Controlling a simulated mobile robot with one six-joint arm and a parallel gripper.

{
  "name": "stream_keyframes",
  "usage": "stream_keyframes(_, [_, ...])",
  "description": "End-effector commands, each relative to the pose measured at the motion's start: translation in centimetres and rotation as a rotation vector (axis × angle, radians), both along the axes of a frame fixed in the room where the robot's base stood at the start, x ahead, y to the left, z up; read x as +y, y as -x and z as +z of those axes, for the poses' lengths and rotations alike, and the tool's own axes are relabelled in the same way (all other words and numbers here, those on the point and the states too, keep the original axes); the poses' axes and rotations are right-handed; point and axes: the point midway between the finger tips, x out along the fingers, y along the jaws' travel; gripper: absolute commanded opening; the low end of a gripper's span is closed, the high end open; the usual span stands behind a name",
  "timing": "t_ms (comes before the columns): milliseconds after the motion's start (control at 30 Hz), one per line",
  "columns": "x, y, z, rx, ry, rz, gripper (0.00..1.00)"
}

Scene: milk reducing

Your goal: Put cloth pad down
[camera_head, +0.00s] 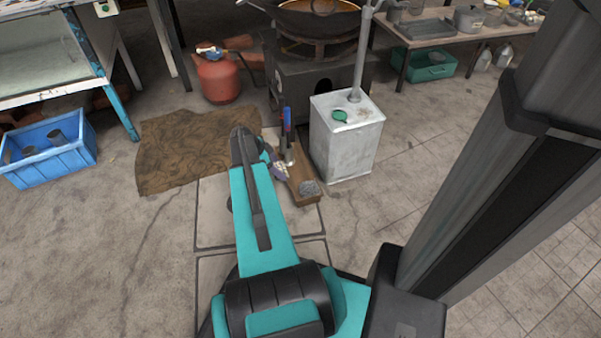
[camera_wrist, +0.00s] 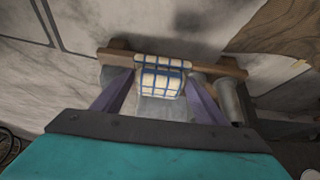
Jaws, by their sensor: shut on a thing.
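A cloth pad (camera_wrist: 160,72), cream with a blue grid, sits between the two purple fingers of my gripper (camera_wrist: 161,84) in the wrist view. The fingers are shut on its sides. Behind it is a narrow wooden stand (camera_wrist: 225,70) with a long rail; it also shows in the head view (camera_head: 306,186) beside my gripper (camera_head: 281,169). A grey surface (camera_wrist: 160,108) shows just below the pad. I cannot tell whether the pad touches the stand or is held above it. In the head view my arm hides most of the pad.
A grey cylinder (camera_wrist: 231,102) is right of my fingers. A pale metal canister (camera_head: 345,148) stands right of the stand. A brown mat (camera_head: 175,155) lies on the left. A red gas bottle (camera_head: 218,80) and a dark stove (camera_head: 310,85) are behind. Floor at front left is free.

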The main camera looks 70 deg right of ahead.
Motion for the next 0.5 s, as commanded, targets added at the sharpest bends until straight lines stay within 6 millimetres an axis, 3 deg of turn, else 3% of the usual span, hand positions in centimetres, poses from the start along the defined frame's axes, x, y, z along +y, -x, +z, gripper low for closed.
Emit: stream_keyframes(500, [-5.0,7.2,-1.0,0.000,0.000,-0.002,0.48])
